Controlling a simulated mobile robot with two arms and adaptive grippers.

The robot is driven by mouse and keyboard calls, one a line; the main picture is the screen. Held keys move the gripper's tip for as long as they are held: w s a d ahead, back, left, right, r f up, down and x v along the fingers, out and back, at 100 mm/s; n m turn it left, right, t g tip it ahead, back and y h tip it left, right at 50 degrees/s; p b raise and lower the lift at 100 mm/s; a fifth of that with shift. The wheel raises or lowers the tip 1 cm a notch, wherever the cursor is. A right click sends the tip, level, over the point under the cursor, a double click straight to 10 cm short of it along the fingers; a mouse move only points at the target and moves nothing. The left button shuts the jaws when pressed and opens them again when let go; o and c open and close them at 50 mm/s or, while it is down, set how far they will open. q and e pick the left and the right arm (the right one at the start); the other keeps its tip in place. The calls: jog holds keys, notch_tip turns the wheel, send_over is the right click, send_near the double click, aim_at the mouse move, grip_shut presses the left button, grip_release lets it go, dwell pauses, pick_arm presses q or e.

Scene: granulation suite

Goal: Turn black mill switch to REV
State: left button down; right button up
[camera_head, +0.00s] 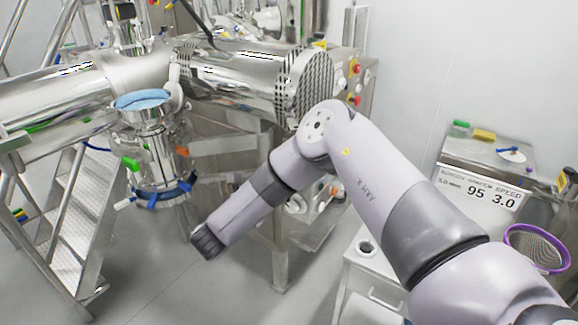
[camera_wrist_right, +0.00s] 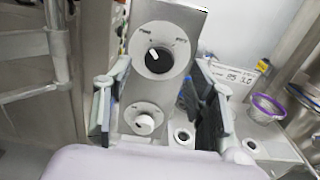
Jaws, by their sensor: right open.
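In the right wrist view, the black mill switch (camera_wrist_right: 159,60) sits on a round white dial near the top of a grey panel. Its white pointer mark stands near upright, leaning a little left. Small labels sit at the dial's upper left and upper right, too blurred to read. My right gripper (camera_wrist_right: 160,85) is open and empty. Its two fingers stand left and right of the panel, apart from the switch. In the head view my right arm reaches down and left, and I cannot make out its fingers. My left gripper is not in view.
A white knob (camera_wrist_right: 145,123) on a second dial sits below the switch. In the head view, steel mill machinery (camera_head: 235,80) stands behind my arm. A steel cabinet with a display (camera_head: 478,192) and a purple-rimmed sieve (camera_head: 537,247) are at right. Steps (camera_head: 75,215) stand at left.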

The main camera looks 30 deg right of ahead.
jog(key=shift+x, duration=2.5)
jog(key=c, duration=1.1)
jog(key=shift+c, duration=0.2)
